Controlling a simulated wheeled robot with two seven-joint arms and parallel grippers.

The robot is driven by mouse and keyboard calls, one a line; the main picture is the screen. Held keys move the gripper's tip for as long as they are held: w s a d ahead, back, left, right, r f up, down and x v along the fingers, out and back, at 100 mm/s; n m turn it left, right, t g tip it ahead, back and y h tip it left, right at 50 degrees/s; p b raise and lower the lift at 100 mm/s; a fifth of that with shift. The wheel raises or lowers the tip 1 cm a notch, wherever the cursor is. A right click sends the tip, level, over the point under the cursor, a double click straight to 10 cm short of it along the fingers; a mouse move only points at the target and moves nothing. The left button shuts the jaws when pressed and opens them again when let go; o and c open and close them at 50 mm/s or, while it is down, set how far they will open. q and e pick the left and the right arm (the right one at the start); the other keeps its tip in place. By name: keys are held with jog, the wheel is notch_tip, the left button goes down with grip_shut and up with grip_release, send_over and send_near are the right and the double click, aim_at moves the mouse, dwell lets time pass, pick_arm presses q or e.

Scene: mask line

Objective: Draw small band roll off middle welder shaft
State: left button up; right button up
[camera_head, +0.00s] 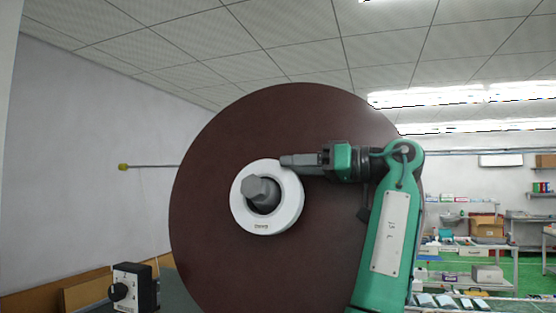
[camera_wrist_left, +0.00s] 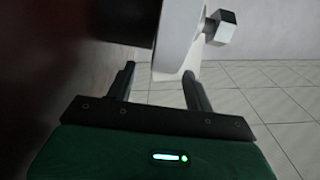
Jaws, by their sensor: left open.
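The small white band roll (camera_head: 285,212) sits around a grey shaft with a hexagonal end (camera_head: 258,188), in front of a large dark brown disc (camera_head: 220,140). In the left wrist view the roll (camera_wrist_left: 178,35) shows edge-on, with the hex end (camera_wrist_left: 222,27) sticking out to its right. My left gripper (camera_head: 287,160) is at the roll's upper right rim. In the wrist view its two fingers (camera_wrist_left: 160,70) are apart, with the roll's edge appearing between or just beyond their tips. I cannot tell whether they touch it. My right gripper is not in view.
A thin rod with a yellow tip (camera_head: 123,167) sticks out left of the disc. A black control box with a knob (camera_head: 135,288) stands at lower left. Shelves and tables with goods (camera_head: 480,245) are far back at right. The space left of the disc looks mostly clear.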

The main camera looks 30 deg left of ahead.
aim_at(276, 164)
pick_arm(q)
jog(key=p+x, duration=0.1)
jog(key=x, duration=0.3)
jog(key=shift+s+d+r, duration=0.1)
jog(key=shift+s+r, duration=0.05)
jog(key=shift+a, duration=0.5)
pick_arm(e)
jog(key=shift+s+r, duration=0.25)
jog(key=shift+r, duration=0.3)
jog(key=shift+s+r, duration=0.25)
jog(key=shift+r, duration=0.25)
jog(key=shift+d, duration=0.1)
pick_arm(q)
jog(key=c, duration=1.1)
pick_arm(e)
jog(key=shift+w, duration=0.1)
pick_arm(q)
jog(key=shift+s, duration=0.1)
